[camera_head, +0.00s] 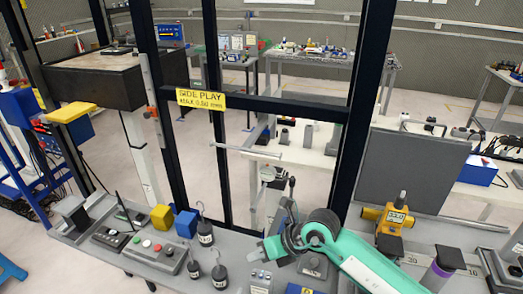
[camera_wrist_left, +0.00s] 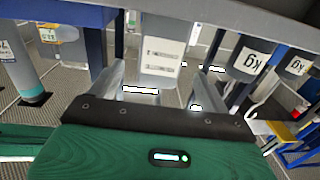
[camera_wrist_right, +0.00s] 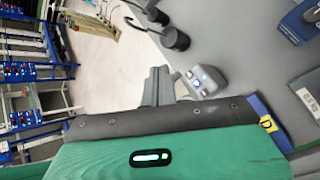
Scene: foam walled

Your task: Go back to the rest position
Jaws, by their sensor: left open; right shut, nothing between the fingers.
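My right gripper (camera_head: 268,250) is at the end of the green arm that comes in from the right in the head view, over the front edge area of the grey bench. In the right wrist view its fingers (camera_wrist_right: 158,82) are together with nothing between them. A small grey box with buttons (camera_wrist_right: 202,80) is just right of the fingertips. My left gripper does not show in the head view. In the left wrist view its two fingers (camera_wrist_left: 156,82) are spread apart and empty, with a pale panel visible beyond the gap.
The grey bench carries a button box (camera_head: 158,253), a yellow block (camera_head: 162,217), a blue block (camera_head: 186,223) and hooked dark weights (camera_head: 220,275). A yellow device (camera_head: 396,218) stands right of my arm. Dark frame posts (camera_head: 352,125) rise behind. A grey slab (camera_wrist_left: 230,12) spans the left wrist view's top.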

